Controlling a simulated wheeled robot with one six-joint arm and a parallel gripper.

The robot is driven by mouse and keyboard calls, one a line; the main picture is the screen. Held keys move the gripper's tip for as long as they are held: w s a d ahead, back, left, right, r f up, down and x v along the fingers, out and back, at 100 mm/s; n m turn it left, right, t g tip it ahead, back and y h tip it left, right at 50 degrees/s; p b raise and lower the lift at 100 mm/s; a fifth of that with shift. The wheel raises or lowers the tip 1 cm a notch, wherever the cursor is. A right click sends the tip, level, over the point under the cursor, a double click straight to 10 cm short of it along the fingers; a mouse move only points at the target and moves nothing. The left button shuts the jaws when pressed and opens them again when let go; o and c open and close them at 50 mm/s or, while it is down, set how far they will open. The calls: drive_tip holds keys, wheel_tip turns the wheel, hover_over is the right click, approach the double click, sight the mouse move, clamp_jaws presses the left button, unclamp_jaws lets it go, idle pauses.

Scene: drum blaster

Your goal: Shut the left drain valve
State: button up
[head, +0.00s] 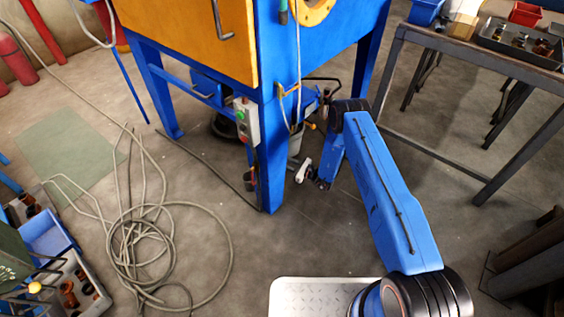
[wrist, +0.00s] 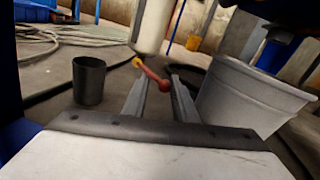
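In the wrist view a short red bar (wrist: 152,74) has a yellow knob at its left end and a red ball at its right end. It looks like a valve handle, but I cannot tell whether it is the left drain valve's. My gripper (wrist: 157,82) is open, its two grey fingers apart, with the bar showing between and just beyond their tips. Contact cannot be told. In the head view my gripper (head: 300,174) is low beside the blue cabinet's front leg. The valve body is hidden there; a small yellow knob (head: 312,126) shows under the cabinet.
A pale bucket (wrist: 250,95) stands close on the right of the fingers. A dark cup (wrist: 89,80) stands at left. The blue cabinet leg (head: 272,165) is close by. Coiled hose (head: 150,240) lies on the floor at left; a workbench (head: 480,60) stands at right.

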drive_tip(key=shift+r, duration=0.1)
drive_tip(key=shift+w+d+r+n, duration=0.1)
drive_tip(key=shift+r+n, duration=0.15)
drive_tip(key=shift+n, duration=0.35)
drive_tip(key=shift+w+r+n, duration=0.1)
drive_tip(key=shift+r+n, duration=0.1)
drive_tip(key=shift+n, duration=0.4)
drive_tip(key=shift+r+n+h, duration=0.2)
drive_tip(key=shift+r+n, duration=0.05)
drive_tip(key=shift+n, duration=0.4)
drive_tip(key=shift+r+n+h, duration=0.2)
drive_tip(key=shift+n, duration=0.45)
drive_tip(key=o, duration=1)
drive_tip(key=shift+r, duration=0.1)
drive_tip(key=v, duration=1.7)
drive_tip(key=shift+s+d, duration=0.15)
drive_tip(key=shift+d, duration=0.05)
